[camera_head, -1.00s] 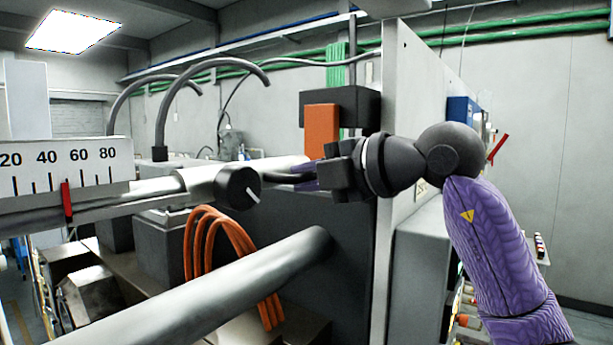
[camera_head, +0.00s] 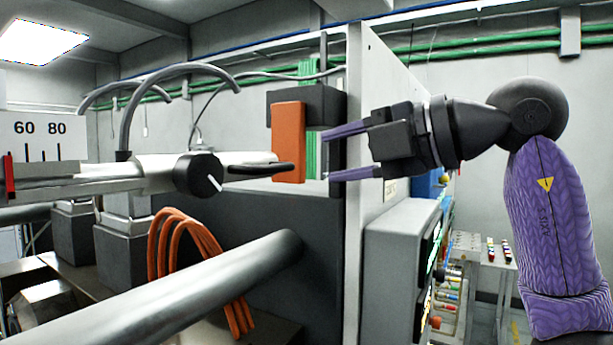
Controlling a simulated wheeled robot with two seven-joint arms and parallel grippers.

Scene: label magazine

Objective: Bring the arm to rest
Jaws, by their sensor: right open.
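My right gripper (camera_head: 346,152) is open and empty, with its two purple fingers pointing left and spread apart. Its purple-sleeved arm (camera_head: 545,225) comes up from the lower right. The fingertips appear just right of an orange block (camera_head: 288,143), in front of the edge of a pale upright panel; I cannot tell the depth gap. My left gripper is not in view.
A dark knob (camera_head: 199,174) on a pale rod with a black handle (camera_head: 262,169) lies left of the gripper. A scale plate (camera_head: 38,138), orange cables (camera_head: 185,243) and a thick grey bar (camera_head: 190,290) fill the left. The panel (camera_head: 378,100) stands close behind the gripper.

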